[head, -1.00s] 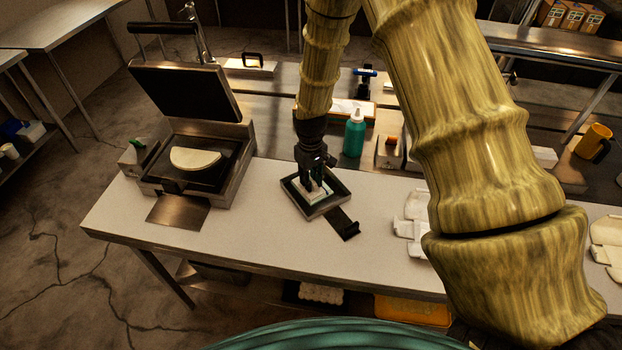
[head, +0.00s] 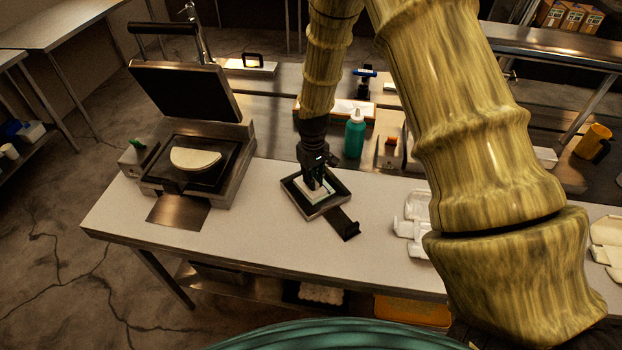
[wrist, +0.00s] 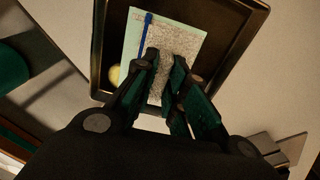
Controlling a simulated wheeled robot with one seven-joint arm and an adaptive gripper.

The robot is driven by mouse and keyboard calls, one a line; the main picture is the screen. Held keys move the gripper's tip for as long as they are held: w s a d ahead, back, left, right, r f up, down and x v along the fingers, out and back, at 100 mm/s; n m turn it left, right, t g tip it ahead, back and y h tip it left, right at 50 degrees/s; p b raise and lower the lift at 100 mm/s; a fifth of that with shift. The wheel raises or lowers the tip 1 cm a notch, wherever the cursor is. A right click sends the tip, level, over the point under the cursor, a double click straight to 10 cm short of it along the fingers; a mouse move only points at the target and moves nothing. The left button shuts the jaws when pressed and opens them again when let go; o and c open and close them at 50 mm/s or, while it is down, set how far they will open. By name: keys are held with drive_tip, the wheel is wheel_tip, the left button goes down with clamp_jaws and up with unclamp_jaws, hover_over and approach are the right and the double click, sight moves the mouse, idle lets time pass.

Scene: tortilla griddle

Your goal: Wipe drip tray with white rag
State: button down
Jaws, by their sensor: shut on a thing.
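The drip tray (head: 327,207) is a dark square tray with a raised rim on the white counter. It also shows in the wrist view (wrist: 97,45). The white rag (head: 312,195) lies inside it, pale with a greenish edge. In the wrist view the rag (wrist: 178,38) shows a speckled grey-white area and a blue stripe. My gripper (head: 314,185) points down into the tray and is shut on the rag. In the wrist view its fingers (wrist: 166,75) hide part of the rag. A small yellowish spot (wrist: 115,74) shows beside the rag.
A press griddle (head: 190,165) with its lid up and a folded tortilla (head: 195,159) stands to the left. A black handle-like piece (head: 343,225) lies at the tray's front right. A green bottle (head: 354,135) stands behind. White pieces (head: 413,220) lie to the right.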

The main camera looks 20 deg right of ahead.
drive_tip(key=shift+d+f, duration=0.15)
drive_tip(key=shift+d, duration=0.7)
drive_tip(key=shift+a, duration=0.1)
drive_tip(key=shift+s, duration=0.1)
drive_tip(key=c, duration=1.7)
unclamp_jaws()
drive_tip(key=shift+a+f, duration=0.1)
drive_tip(key=shift+w, duration=0.2)
drive_tip(key=shift+r, duration=0.5)
drive_tip(key=shift+c, duration=0.6)
clamp_jaws()
